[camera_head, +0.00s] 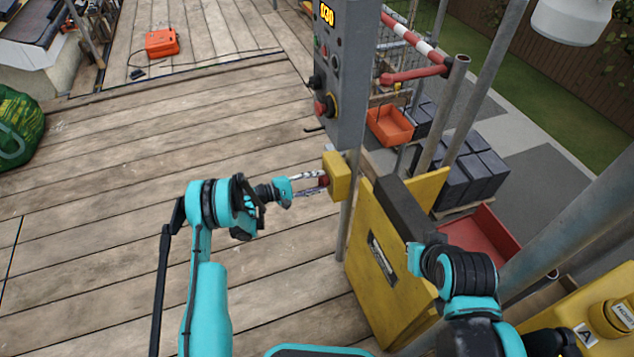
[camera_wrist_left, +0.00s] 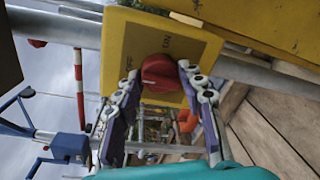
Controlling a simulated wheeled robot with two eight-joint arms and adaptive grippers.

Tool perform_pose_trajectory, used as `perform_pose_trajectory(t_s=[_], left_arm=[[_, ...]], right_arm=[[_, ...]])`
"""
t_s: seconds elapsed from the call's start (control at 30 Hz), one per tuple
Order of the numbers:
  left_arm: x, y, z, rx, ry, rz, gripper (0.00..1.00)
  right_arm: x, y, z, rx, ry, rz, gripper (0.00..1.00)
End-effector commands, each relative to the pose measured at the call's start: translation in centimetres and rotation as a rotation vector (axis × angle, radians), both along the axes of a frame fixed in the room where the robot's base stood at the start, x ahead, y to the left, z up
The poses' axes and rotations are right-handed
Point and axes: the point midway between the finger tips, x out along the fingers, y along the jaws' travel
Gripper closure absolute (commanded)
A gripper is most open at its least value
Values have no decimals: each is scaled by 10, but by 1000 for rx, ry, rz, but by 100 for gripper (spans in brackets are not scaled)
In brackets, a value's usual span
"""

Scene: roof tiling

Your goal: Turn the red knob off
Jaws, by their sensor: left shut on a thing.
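In the head view the red knob (camera_head: 324,180) shows small on the yellow box (camera_head: 341,177), which is fixed at a grey post. My left gripper (camera_head: 311,183) reaches it from the left. In the left wrist view my left gripper (camera_wrist_left: 165,88) has one finger on each side of the knob and is shut on it. My right arm (camera_head: 465,270) shows at the lower right, but its fingers do not.
A grey control panel (camera_head: 345,75) with a lit display and another red knob (camera_head: 325,106) stands above the yellow box. A yellow panel (camera_head: 385,265) is below right. Red trays, dark blocks and metal poles crowd the right. The plank floor (camera_head: 120,220) at left is mostly clear.

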Motion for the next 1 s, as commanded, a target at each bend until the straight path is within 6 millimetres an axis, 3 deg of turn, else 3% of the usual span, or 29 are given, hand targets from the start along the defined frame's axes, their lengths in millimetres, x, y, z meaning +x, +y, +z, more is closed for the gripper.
perform_pose_trajectory(t_s=[0.47,0.5,0.53,0.87,1.0], left_arm=[[2,0,3,-10,9,4,90],[2,0,3,-10,8,4,50],[2,0,3,-10,8,4,43],[1,1,1,-7,9,2,41],[-4,14,2,-7,9,5,41]], right_arm=[[0,0,0,0,0,0,100],[0,0,0,0,0,0,100],[0,0,0,0,0,0,100],[0,0,0,0,0,0,100],[0,0,0,0,0,0,100]])
